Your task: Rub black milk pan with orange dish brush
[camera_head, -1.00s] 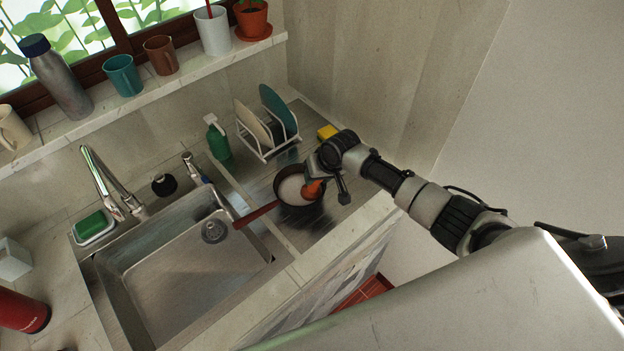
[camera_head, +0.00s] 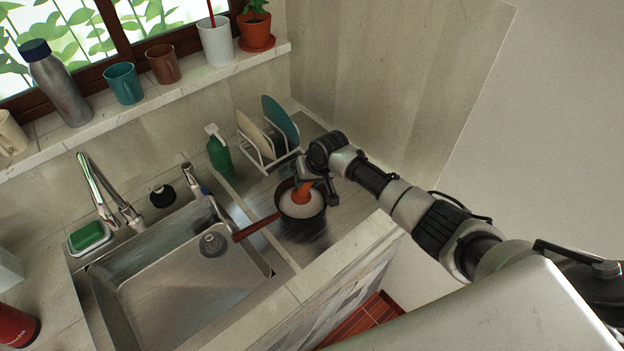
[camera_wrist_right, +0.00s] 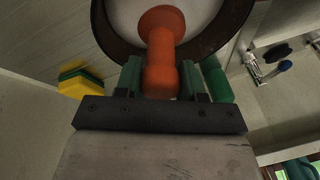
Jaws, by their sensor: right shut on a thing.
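The black milk pan (camera_head: 292,226) stands on the metal drainboard right of the sink, its reddish handle (camera_head: 256,229) pointing left over the sink's edge. Its inside is pale. The orange dish brush (camera_head: 301,193) is held by my right gripper (camera_head: 309,180), with its head down inside the pan, toward the far side. In the right wrist view, the brush (camera_wrist_right: 162,58) stands between the two fingers of my right gripper (camera_wrist_right: 162,82), and the pan's dark rim (camera_wrist_right: 231,22) curves around it. Whether the bristles touch the bottom is hidden. My left gripper is not in view.
The sink (camera_head: 180,290) is empty. A wall bounds the right side.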

